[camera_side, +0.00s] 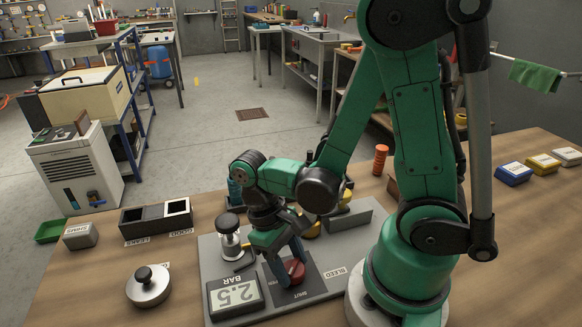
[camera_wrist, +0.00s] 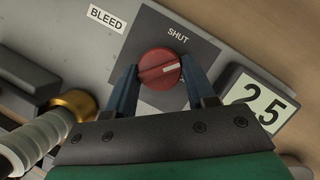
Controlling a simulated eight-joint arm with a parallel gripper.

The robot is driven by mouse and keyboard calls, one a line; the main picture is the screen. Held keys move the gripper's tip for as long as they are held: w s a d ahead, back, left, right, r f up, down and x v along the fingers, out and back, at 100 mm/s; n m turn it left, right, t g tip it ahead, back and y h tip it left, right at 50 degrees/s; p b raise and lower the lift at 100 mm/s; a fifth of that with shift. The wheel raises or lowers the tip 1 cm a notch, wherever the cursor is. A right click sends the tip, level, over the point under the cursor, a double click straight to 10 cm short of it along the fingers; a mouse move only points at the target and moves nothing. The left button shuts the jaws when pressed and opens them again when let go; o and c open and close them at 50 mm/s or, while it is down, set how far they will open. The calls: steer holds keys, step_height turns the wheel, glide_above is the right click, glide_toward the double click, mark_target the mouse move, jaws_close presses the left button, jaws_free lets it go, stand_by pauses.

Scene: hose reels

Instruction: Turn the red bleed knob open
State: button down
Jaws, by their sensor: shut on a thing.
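The red bleed knob (camera_wrist: 159,69) sits on a dark square plate (camera_wrist: 202,47) in the wrist view. Its white mark points right and slightly up, away from the word SHUT (camera_wrist: 178,33) above it. My gripper (camera_wrist: 161,78) is shut on the knob, with one blue finger at each side. In the side view the knob (camera_side: 295,269) shows beside my gripper's fingers (camera_side: 284,264), low over the grey panel. A BLEED label (camera_wrist: 106,18) lies left of the plate. Any open label is hidden in the wrist view.
A pressure display (camera_side: 235,295) reading 2.5 BAR stands close beside the knob plate. A white-and-black cylindrical fitting (camera_side: 230,237) and a grey block (camera_side: 347,216) also stand on the panel. A round metal weight (camera_side: 148,287) and a dark divided box (camera_side: 156,219) are left of it.

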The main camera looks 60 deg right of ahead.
mark_target(292, 262)
steer(key=m+y, duration=0.1)
steer(key=m, duration=0.2)
steer(key=m+t+y, duration=0.1)
steer(key=m, duration=0.2)
steer(key=shift+s+d+m, duration=0.1)
steer(key=shift+d+m, duration=0.1)
steer(key=shift+m, duration=0.1)
stand_by(0.5)
steer(key=shift+c, duration=1.4)
jaws_free()
steer(key=shift+v, duration=2.8)
steer(key=shift+d, duration=0.1)
